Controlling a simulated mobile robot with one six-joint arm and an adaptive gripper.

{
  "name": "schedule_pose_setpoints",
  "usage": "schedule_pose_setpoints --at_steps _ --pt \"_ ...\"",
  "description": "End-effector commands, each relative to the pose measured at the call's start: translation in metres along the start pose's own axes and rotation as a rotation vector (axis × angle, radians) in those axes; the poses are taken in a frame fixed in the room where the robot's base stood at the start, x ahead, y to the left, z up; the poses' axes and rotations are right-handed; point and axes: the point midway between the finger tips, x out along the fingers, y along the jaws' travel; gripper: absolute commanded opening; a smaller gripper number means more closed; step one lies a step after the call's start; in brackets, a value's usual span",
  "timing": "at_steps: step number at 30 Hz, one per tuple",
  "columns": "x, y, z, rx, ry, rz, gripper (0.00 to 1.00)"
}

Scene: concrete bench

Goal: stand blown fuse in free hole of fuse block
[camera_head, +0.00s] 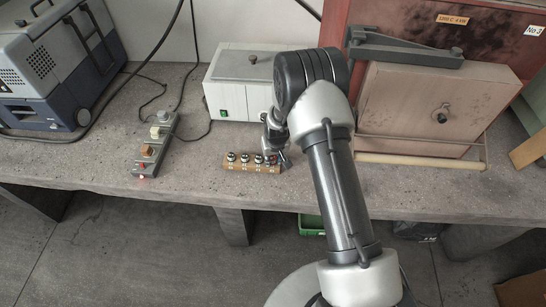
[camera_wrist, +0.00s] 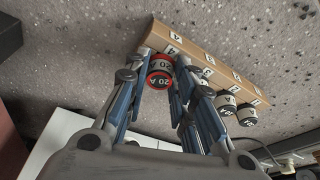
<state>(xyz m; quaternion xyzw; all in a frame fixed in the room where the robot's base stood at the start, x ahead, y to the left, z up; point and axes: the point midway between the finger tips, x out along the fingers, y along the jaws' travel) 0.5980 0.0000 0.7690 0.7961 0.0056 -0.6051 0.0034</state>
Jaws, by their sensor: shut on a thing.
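The wooden fuse block (camera_head: 238,168) lies near the front edge of the bench with several fuses in a row on it. In the wrist view the block (camera_wrist: 196,40) shows numbered white labels, and dark-and-white fuses (camera_wrist: 226,101) stand towards its right end. My gripper (camera_head: 272,150) is over the block's right end. In the wrist view my gripper (camera_wrist: 166,80) is shut on a red-ringed fuse (camera_wrist: 159,80) marked 20 A, next to the label 4. The fuse's lower end is hidden, so I cannot tell whether it is in a hole.
A grey strip (camera_head: 155,145) with several fittings and a red light lies to the left. A white box (camera_head: 236,85) with a green switch stands behind the block. A blue-grey case (camera_head: 60,65) and a furnace (camera_head: 430,105) flank the bench. Bench between strip and block is clear.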

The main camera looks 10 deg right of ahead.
Motion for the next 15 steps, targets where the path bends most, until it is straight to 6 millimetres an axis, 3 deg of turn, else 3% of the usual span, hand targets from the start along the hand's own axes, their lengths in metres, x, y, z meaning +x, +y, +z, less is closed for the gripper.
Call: schedule_pose_setpoints --at_steps 8,9,15 --pt "0.0007 0.0 0.0 0.0 0.0 0.0 0.02" --pt "0.0007 0.0 0.0001 0.0 0.0 0.0 0.24" --pt "0.0007 0.0 0.0001 0.0 0.0 0.0 0.38"
